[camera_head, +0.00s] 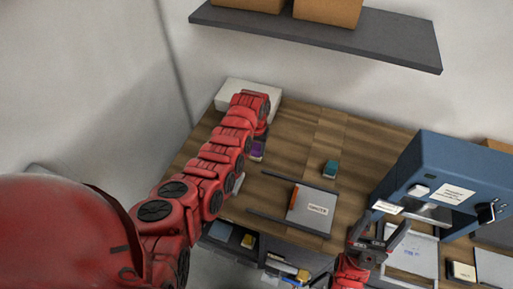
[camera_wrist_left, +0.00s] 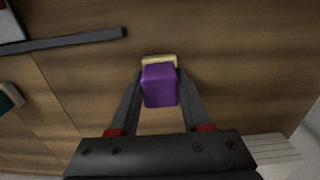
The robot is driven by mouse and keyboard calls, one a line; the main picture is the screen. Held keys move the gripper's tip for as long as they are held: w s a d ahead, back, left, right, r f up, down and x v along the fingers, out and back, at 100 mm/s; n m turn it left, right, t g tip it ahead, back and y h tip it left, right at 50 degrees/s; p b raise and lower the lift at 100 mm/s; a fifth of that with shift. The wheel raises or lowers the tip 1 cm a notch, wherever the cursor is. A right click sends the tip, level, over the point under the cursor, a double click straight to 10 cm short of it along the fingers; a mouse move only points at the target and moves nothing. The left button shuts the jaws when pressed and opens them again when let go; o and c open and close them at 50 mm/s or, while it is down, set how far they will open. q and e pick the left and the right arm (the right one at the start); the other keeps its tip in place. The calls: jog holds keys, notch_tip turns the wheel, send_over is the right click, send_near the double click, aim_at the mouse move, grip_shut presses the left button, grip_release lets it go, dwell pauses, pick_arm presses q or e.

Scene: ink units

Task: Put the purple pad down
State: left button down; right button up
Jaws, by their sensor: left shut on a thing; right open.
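The purple pad (camera_head: 257,150) is near the back left of the wooden table, partly hidden by my left arm. In the left wrist view the purple pad (camera_wrist_left: 160,86) has a cream-coloured part (camera_wrist_left: 158,60) at its far end. My left gripper (camera_wrist_left: 160,72) is shut on it, one finger on each side. Whether the pad touches the wood or hangs just above it, I cannot tell. My right gripper (camera_head: 378,236) is open and empty, low on the right by the blue machine.
A teal block (camera_head: 330,169) stands on the table right of the purple pad. A labelled plate (camera_head: 312,210) lies between dark rails. A white box (camera_head: 232,92) sits behind my left gripper. A blue machine (camera_head: 432,182) stands at the right. Bare wood surrounds the pad.

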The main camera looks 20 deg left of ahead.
pick_arm(q)
jog(key=shift+f, duration=0.15)
jog(key=c, duration=0.8)
grip_release()
jog(key=shift+f, duration=0.1)
jog(key=o, duration=0.4)
jog(key=shift+o, duration=0.2)
